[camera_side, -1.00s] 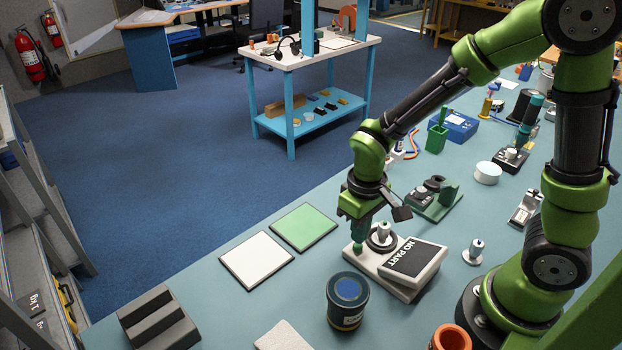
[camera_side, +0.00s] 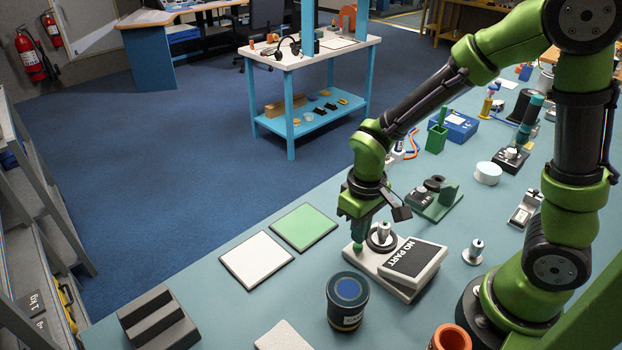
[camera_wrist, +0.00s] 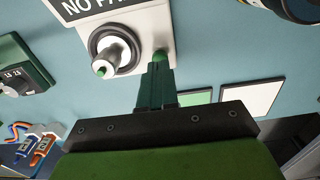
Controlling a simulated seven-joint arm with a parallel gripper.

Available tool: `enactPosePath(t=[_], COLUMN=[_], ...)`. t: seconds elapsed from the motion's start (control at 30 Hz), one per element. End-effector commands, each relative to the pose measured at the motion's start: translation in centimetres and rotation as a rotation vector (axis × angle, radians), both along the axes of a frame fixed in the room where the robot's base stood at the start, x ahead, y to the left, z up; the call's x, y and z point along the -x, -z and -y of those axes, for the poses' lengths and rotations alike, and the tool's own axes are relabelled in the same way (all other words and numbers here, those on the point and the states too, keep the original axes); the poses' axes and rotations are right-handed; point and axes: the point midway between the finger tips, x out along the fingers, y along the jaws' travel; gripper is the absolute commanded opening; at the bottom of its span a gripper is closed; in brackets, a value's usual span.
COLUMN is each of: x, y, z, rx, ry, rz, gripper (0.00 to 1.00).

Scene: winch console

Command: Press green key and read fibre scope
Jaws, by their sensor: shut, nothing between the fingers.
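The fibre scope (camera_side: 411,287) is a pale, low box on the bench with a dark display (camera_side: 414,258) reading "NO PART". A round port ringed in black (camera_side: 382,238) holds a pale upright plug with a green tip, which also shows in the wrist view (camera_wrist: 113,52). The green key (camera_side: 357,247) is at the scope's left corner. My gripper (camera_side: 358,238) is shut and empty, pointing down right over the key. In the wrist view my green fingertips (camera_wrist: 158,62) cover most of the key. I cannot tell whether they touch it.
A dark canister (camera_side: 347,301) stands in front of the scope. A small pale post (camera_side: 474,252) stands to its right and a green fixture (camera_side: 435,203) behind it. A white mat (camera_side: 257,261) and a green mat (camera_side: 304,227) lie to the left, with bare bench between.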

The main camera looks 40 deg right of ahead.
Motion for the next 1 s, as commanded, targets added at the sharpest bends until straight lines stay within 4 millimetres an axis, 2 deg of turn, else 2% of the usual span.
enactPosePath(t=[0.43, 1.0], x=[0.0, 0.0], y=[0.1, 1.8], z=[0.0, 0.0], rx=[0.000, 0.000], ry=[0.000, 0.001], rz=[-0.001, -0.001], gripper=[0.00, 0.00])
